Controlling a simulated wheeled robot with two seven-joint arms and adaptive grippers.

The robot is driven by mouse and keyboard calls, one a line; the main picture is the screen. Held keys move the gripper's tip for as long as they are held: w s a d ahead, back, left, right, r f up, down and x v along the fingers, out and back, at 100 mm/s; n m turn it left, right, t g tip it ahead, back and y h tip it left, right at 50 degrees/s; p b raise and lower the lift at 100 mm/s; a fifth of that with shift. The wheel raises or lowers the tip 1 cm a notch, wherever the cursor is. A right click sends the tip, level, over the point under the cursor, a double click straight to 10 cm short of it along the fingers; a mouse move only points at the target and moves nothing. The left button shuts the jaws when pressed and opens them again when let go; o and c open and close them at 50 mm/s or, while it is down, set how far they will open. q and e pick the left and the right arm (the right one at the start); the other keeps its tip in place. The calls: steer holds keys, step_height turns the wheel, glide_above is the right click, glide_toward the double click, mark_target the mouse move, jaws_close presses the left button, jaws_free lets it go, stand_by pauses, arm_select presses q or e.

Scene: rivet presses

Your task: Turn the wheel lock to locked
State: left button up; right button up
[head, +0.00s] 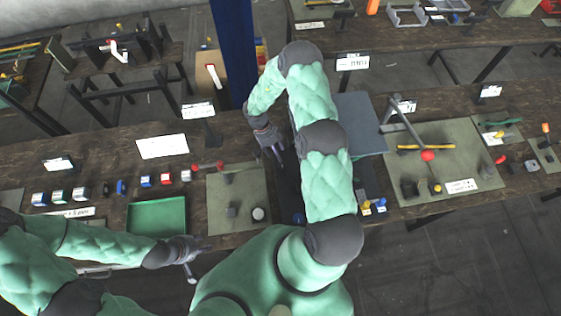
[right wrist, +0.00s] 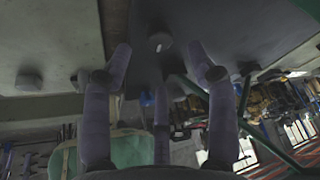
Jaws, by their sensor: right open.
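My right gripper (head: 275,153) points down beside a dark panel (head: 289,190) at the middle of the bench, partly hidden by my right arm. In the right wrist view its fingers (right wrist: 160,62) are spread and empty. A round grey knob (right wrist: 159,42) with a pale mark shows just beyond and between the fingertips, apart from them. I cannot tell for certain whether this knob is the wheel lock, or its setting. My left gripper (head: 196,258) is low at the bench's front edge, by the green tray, with its fingers apart and empty.
A green tray (head: 130,216) and several small coloured blocks (head: 167,180) are on the left. A grey-green plate (head: 226,222) with small knobs lies left of the dark panel. A larger plate (head: 420,136) with a red-knobbed lever stands right. A blue post (head: 233,50) rises behind.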

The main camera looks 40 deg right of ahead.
mark_target(282, 164)
steer(key=x, duration=0.5)
steer(key=shift+s+f+p, duration=0.1)
steer(key=shift+s+p, duration=0.2)
steer(key=shift+s, duration=0.05)
steer(key=shift+s+f, duration=0.2)
steer(key=shift+f, duration=0.45)
steer(key=shift+c, duration=0.3)
steer(key=shift+w, duration=0.1)
steer(key=c, duration=1)
